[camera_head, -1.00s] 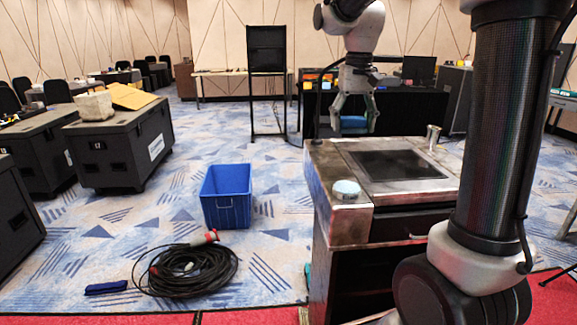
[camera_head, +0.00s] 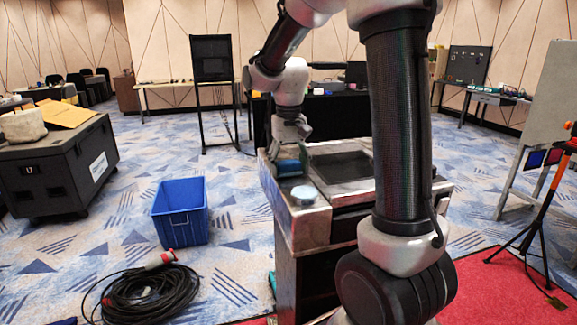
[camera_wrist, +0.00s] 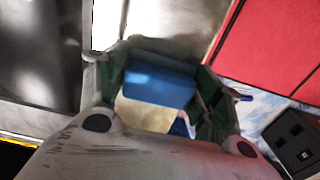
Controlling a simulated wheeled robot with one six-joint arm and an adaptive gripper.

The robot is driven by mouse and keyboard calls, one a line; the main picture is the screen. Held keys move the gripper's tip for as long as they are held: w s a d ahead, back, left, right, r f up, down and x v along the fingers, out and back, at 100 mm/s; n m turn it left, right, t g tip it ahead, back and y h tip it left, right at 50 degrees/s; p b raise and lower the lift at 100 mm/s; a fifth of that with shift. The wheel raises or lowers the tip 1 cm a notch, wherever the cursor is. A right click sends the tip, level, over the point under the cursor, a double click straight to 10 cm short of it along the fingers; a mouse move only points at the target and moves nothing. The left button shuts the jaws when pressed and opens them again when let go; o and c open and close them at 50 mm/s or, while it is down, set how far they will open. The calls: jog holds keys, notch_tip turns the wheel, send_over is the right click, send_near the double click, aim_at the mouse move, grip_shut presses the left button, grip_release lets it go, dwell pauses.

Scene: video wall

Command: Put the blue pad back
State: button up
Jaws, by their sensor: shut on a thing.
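My gripper (camera_head: 290,160) is shut on a blue pad (camera_head: 288,168), held at the left edge of the metal-topped cabinet (camera_head: 335,195). In the wrist view the blue pad (camera_wrist: 160,86) sits between the two dark green fingers of my gripper (camera_wrist: 160,90), with a beige part showing below it. I cannot tell whether the pad touches the cabinet top. A frame at the right holds a blue square (camera_head: 535,158) and a red square (camera_head: 554,156).
A pale blue round object (camera_head: 303,195) lies on the cabinet's near corner. A blue bin (camera_head: 180,212) and a coiled black cable (camera_head: 150,297) are on the floor at left. An orange and black tripod (camera_head: 540,215) stands on the red carpet (camera_head: 490,285) at right.

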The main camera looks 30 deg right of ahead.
aim_at(289, 162)
jog(key=shift+f, duration=0.1)
jog(key=o, duration=1.3)
jog(key=shift+c, duration=0.2)
notch_tip(289, 162, up, 12)
jog(key=s+f+n+t, duration=0.1)
jog(key=s+f+t, duration=0.1)
jog(key=s, duration=0.9)
jog(key=s+d+f+n+t, duration=0.1)
jog(key=s+f+t, duration=0.1)
jog(key=s, duration=0.9)
jog(key=shift+f, duration=0.3)
jog(key=shift+s, duration=0.1)
